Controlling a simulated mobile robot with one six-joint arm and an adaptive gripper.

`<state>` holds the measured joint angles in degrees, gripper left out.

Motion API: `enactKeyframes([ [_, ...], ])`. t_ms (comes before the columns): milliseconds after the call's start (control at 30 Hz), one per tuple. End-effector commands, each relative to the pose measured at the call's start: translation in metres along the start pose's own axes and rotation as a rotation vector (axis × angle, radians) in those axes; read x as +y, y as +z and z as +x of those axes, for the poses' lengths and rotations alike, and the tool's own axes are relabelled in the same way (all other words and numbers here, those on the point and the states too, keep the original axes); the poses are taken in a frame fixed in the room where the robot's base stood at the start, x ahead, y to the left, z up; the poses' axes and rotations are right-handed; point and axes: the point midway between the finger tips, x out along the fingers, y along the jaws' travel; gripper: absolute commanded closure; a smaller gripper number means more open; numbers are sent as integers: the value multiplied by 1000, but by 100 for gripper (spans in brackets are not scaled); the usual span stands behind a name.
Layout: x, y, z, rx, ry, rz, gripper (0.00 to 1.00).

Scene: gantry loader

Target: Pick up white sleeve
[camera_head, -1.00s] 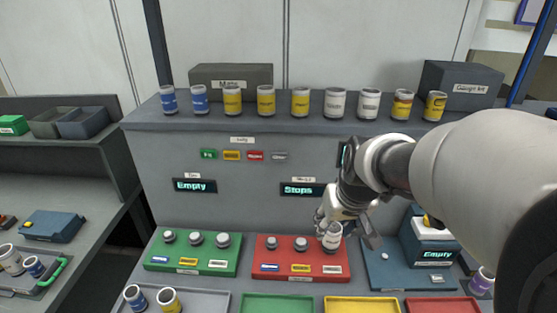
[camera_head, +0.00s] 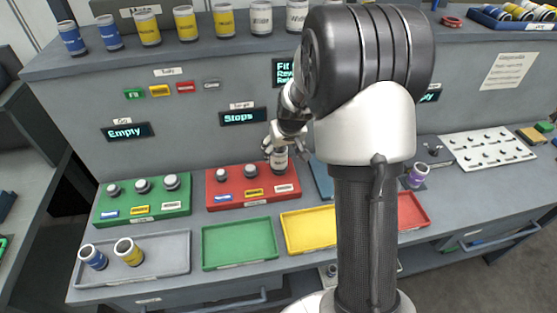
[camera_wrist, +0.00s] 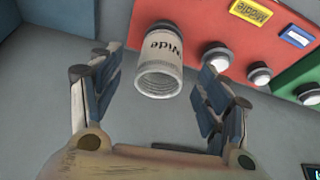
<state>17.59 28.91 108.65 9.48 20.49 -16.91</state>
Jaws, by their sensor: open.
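A white sleeve (camera_head: 279,161) with dark lettering stands at the right end of the red board (camera_head: 225,200). In the wrist view the white sleeve (camera_wrist: 158,75) shows the word "Wide" upside down, with its open rim toward me. My gripper (camera_head: 283,146) is over the sleeve, partly hiding its top in the head view. In the wrist view my gripper (camera_wrist: 158,64) is open, with one finger on each side of the sleeve and a visible gap to both. Two more white sleeves (camera_head: 261,17) (camera_head: 297,15) stand on the upper shelf, one partly behind my arm.
A green board (camera_head: 180,208) with grey posts lies left of the red board. Grey (camera_head: 165,279), green (camera_head: 240,262), yellow (camera_head: 290,246) and red (camera_head: 418,222) trays line the front. Blue and yellow sleeves stand in the grey tray. A purple sleeve (camera_head: 417,175) stands right of my arm.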

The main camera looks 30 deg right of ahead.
Motion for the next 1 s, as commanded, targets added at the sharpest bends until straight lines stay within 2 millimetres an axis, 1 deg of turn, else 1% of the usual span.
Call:
enactKeyframes([
  [33,0,0,6,0,0,0,30],
  [267,0,0,18,1,0,0,30],
  [367,-1,0,30,0,0,0,30],
  [500,-2,1,53,-2,0,0,30],
  [600,-2,0,62,1,0,0,30],
  [833,-2,-1,62,2,0,0,31],
  [1000,-2,-1,62,1,0,0,42],
])
